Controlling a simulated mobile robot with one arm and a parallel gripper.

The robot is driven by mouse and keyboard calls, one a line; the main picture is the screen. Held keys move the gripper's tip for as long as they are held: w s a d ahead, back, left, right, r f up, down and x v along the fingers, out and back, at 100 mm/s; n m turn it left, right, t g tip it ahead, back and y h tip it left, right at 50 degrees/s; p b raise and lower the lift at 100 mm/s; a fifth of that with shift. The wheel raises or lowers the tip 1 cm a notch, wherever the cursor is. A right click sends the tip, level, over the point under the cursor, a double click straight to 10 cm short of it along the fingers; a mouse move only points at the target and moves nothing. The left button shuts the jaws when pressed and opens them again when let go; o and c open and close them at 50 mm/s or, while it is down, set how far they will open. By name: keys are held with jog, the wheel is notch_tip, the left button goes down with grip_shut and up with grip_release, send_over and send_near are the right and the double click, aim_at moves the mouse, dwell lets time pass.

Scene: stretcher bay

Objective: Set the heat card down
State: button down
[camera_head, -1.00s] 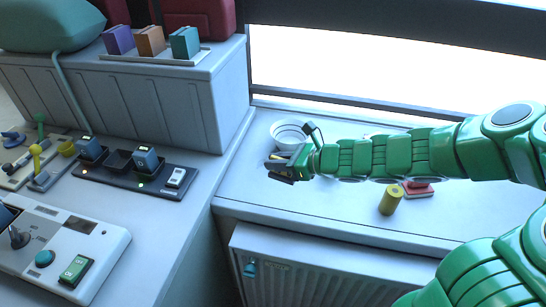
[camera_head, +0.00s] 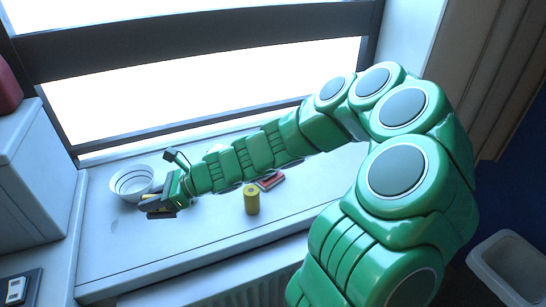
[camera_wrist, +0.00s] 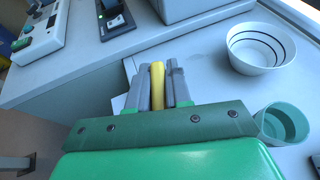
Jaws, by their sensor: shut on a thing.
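My gripper (camera_head: 160,204) is shut on a thin yellow thing, likely the heat card (camera_wrist: 157,86). In the wrist view it shows edge-on between the two grey fingers (camera_wrist: 158,88). In the head view the gripper hides most of it. The gripper is over the pale window sill (camera_head: 120,245), just in front of the white bowl. I cannot tell whether the card touches the sill.
The white bowl (camera_head: 128,190) stands close behind the gripper. A green cup (camera_wrist: 283,124) is at right in the wrist view. A yellow cylinder (camera_head: 251,199) and a red block (camera_head: 270,182) stand farther right. The sill's front left is clear.

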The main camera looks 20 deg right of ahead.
jog(key=w+d+m+t+h, duration=0.15)
jog(key=w+d, duration=0.25)
jog(key=d, duration=1)
jog(key=w+d+m+t+h, duration=0.15)
jog(key=w+d, duration=0.35)
jog(key=d, duration=0.8)
jog(key=w+d+m+t, duration=0.3)
jog(key=w+d, duration=0.1)
jog(key=d, duration=1)
jog(key=shift+g+h, duration=0.3)
jog(key=shift+w+d+f, duration=0.7)
jog(key=shift+w+f, duration=0.95)
jog(key=shift+w, duration=0.6)
jog(key=shift+w+d+f, duration=0.7)
jog(key=shift+w+f, duration=1)
jog(key=shift+w, duration=0.5)
jog(key=shift+w+d+f, duration=0.7)
jog(key=shift+w+f, duration=0.95)
jog(key=shift+w, duration=0.6)
jog(key=shift+f, duration=1.55)
